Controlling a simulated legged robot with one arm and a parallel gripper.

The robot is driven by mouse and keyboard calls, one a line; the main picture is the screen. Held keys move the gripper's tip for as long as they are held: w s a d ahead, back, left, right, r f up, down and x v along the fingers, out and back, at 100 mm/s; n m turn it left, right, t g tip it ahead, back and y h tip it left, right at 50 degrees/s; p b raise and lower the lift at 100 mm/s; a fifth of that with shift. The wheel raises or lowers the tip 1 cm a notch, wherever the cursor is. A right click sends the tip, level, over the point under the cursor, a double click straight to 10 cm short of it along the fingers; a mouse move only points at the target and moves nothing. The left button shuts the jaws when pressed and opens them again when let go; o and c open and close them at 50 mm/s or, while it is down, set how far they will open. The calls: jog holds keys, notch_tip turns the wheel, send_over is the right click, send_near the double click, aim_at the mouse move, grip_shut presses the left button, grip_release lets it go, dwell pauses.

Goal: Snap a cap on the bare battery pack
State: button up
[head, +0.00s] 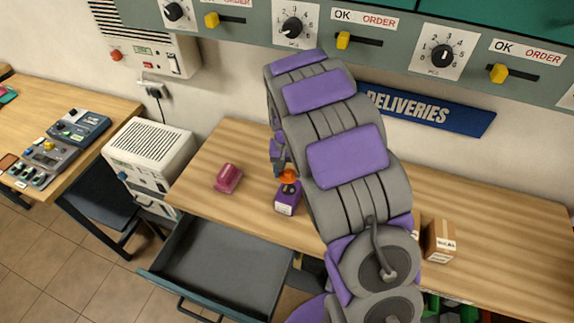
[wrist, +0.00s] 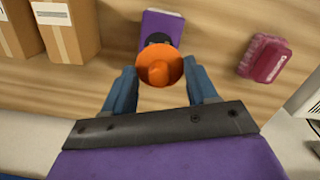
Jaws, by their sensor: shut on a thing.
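A purple battery pack (head: 286,204) with a dark top and a pale label stands on the wooden bench. It also shows in the wrist view (wrist: 163,22), just beyond the cap. My gripper (wrist: 160,68) has its two blue fingers on either side of an orange cap (wrist: 172,72) and is shut on it. In the head view the orange cap (head: 289,174) is right over the pack's dark top. I cannot tell whether the cap touches the pack. My arm hides much of the gripper in the head view.
A pink pack-like object (head: 228,178) lies left of the battery pack on the bench (head: 222,150). An empty drawer (head: 225,262) is open below. A cardboard box (head: 440,240) stands right of my arm. A control panel with knobs (head: 395,45) is above.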

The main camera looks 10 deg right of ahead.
aim_at(289, 189)
jog(key=shift+d+f+b, duration=0.15)
jog(key=shift+f+b, duration=0.1)
jog(key=shift+f, duration=0.3)
jog(key=shift+d+f+b, duration=0.15)
jog(key=shift+f+b, duration=0.05)
jog(key=shift+f, duration=0.35)
jog(key=shift+a+f+b, duration=0.2)
jog(key=shift+f+b, duration=0.3)
jog(key=shift+f, duration=1.65)
jog(key=shift+d+f+p, duration=0.1)
jog(key=shift+p, duration=0.5)
dwell(0.3)
jog(key=o, duration=1.1)
jog(key=shift+o, duration=0.4)
jog(key=shift+o, duration=0.8)
